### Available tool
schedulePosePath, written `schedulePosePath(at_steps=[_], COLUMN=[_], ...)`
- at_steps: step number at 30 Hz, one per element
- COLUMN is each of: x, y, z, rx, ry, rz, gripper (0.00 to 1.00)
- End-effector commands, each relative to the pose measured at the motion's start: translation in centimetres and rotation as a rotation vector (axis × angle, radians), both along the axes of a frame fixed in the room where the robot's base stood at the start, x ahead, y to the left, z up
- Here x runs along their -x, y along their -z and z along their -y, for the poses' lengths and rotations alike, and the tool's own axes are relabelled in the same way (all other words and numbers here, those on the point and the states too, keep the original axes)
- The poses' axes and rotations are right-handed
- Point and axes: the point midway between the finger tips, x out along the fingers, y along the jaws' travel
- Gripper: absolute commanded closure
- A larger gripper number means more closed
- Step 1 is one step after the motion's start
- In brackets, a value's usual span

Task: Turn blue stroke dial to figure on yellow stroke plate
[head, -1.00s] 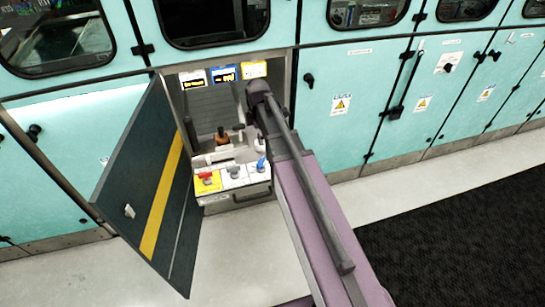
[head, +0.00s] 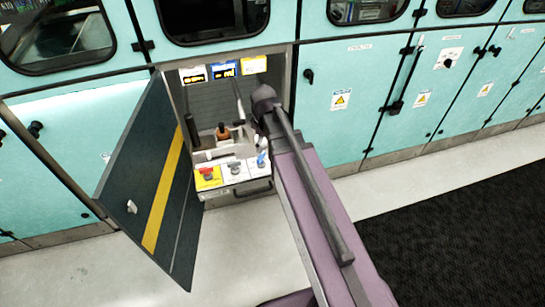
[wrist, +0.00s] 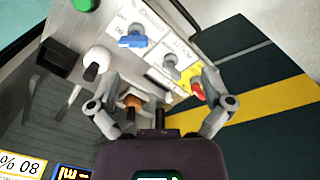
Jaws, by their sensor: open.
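The blue dial (wrist: 133,39) sits on a pale control panel (wrist: 152,62), in line with a grey dial (wrist: 172,66) and a red dial (wrist: 197,90). In the head view the blue dial (head: 261,160) is the rightmost of the three. The yellow plate (head: 254,64) hangs at the cabinet's top right. In the wrist view a plate (wrist: 20,165) with a figure like 80 %, seen upside down, shows at the lower left. My gripper (wrist: 160,78) is open and empty, its fingers apart from the blue dial. In the head view my arm hides it.
A blue plate (head: 224,69) and a white plate (head: 193,75) hang beside the yellow one. A brown-handled part (head: 223,132) and levers stand inside the cabinet. The dark open door (head: 146,190) stands at the left. A green button (wrist: 83,5) is near the panel's end.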

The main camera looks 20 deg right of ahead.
Motion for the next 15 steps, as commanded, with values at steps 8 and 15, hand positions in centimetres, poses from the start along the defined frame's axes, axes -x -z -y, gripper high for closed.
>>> schedulePosePath(at_steps=[8, 15], x=[2.2, 3.9], y=[-0.5, -0.9], z=[0.0, 0.0], rx=[0.000, 0.000], ry=[0.184, 0.344], rz=[0.000, 0.000], gripper=[0.00, 0.00])
